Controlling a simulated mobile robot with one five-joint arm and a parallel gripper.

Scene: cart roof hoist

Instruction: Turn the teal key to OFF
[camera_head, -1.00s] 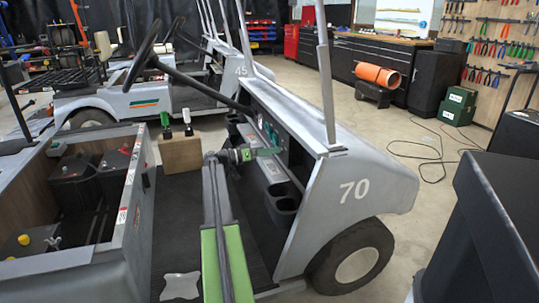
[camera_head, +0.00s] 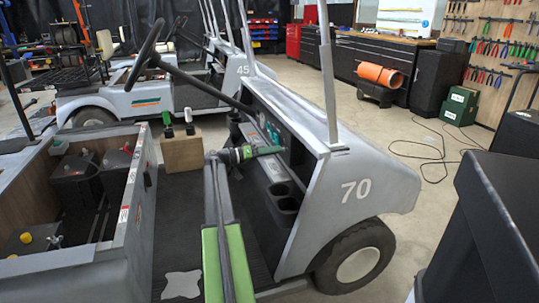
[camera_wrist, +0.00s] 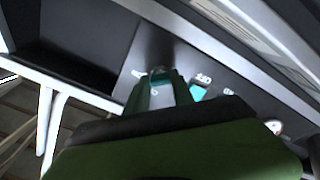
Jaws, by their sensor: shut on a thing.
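The cart numbered 70 (camera_head: 354,190) stands in front of me, with its dark dash panel (camera_head: 297,155) facing my arm. My gripper (camera_head: 279,149) reaches level to this panel in the head view. A second teal patch (camera_wrist: 198,92) and small white markings (camera_wrist: 204,78) lie to the right of the key; I cannot read the markings.
Cup holders (camera_head: 284,197) sit below the panel. The steering column (camera_head: 195,82) crosses above and left of my arm. A wooden block with two levers (camera_head: 182,154) stands on the cart floor. An open battery bay (camera_head: 88,185) is at the left.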

